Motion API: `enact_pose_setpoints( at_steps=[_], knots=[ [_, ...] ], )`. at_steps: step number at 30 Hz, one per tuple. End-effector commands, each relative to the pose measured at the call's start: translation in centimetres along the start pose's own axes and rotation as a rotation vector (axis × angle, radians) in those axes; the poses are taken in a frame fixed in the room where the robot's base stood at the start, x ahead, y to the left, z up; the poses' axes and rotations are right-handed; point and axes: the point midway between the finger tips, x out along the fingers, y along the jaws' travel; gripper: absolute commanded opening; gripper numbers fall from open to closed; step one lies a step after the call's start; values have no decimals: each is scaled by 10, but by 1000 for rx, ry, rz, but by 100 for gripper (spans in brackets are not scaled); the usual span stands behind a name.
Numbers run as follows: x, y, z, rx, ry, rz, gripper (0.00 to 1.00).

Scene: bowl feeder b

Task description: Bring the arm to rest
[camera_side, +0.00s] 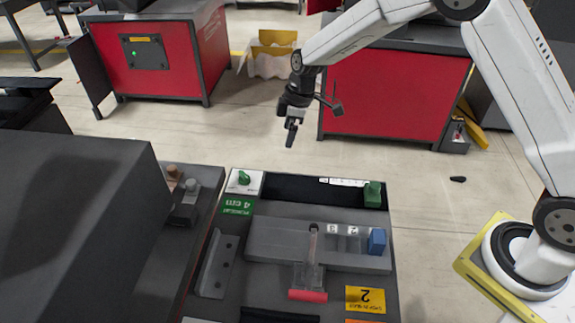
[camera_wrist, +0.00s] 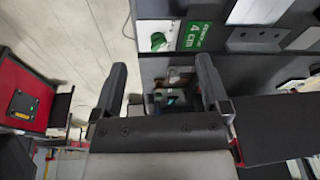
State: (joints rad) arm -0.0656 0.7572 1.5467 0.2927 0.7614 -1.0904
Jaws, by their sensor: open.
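My gripper (camera_side: 291,125) hangs in the air above the far edge of the work station in the side view, its fingers pointing down. In the wrist view my gripper (camera_wrist: 162,88) shows two dark fingers spread apart with nothing held between them. My arm reaches in from the right, bent at the elbow, and touches nothing that I can see.
The dark station tray (camera_side: 395,290) below holds a grey block (camera_side: 265,243), a green piece (camera_side: 373,194), a blue piece (camera_side: 377,241) and a green knob (camera_side: 244,177). A large dark housing (camera_side: 75,230) stands left. Red cabinets (camera_side: 385,98) stand behind. Open floor lies between.

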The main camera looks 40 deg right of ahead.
Motion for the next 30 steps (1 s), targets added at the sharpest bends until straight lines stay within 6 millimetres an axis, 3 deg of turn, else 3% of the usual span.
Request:
enact_pose_setpoints(
  at_steps=[6,15,30],
  knots=[
    [-29,-26,37,208,-21,63,96],
    [-58,-70,91,485,-23,147,96],
    [-78,-151,175,872,29,250,96]
  ],
)
